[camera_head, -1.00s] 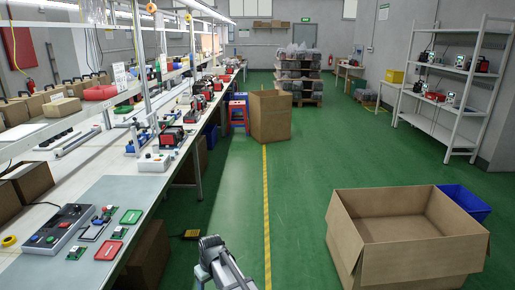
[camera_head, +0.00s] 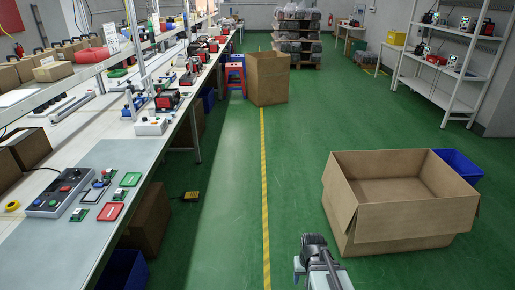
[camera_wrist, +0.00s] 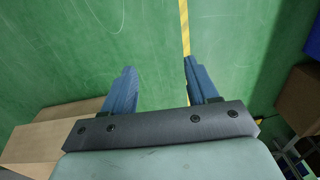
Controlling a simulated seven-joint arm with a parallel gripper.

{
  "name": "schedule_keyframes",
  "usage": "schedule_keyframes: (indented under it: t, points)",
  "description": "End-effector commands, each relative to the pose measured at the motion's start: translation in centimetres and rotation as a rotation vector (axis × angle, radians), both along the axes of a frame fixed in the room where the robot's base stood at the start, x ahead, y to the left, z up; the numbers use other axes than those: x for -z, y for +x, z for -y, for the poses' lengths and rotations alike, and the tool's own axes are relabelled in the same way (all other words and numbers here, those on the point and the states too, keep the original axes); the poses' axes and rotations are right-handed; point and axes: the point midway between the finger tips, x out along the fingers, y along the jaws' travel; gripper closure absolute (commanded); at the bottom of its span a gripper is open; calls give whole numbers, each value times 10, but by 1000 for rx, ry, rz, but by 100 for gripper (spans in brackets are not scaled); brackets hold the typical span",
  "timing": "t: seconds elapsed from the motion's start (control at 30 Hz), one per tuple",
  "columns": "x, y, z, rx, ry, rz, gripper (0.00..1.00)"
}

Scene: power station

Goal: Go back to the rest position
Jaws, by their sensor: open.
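My gripper shows in the wrist view (camera_wrist: 157,80) with its two blue fingers spread apart and nothing between them. Beyond the fingers is only green floor with a yellow line. In the head view part of my arm (camera_head: 318,262) shows at the bottom edge, right of the yellow floor line and in front of the large open cardboard box; the fingertips are not visible there. The arm is apart from the workbench on the left.
A workbench (camera_head: 150,150) with a control box (camera_head: 62,192) and small boards runs along the left. A large open carton (camera_head: 400,235) and a blue bin (camera_head: 460,166) stand on the right. Another carton (camera_head: 268,78) stands farther back. Green floor between is clear.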

Motion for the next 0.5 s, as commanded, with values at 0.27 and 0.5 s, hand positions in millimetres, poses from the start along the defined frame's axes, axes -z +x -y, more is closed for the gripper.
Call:
schedule_keyframes:
  t: [0.27, 0.5]
  points:
    - [40, -34, -1, -4, 0, -86, 42]
    - [85, -81, -1, -4, 1, -191, 42]
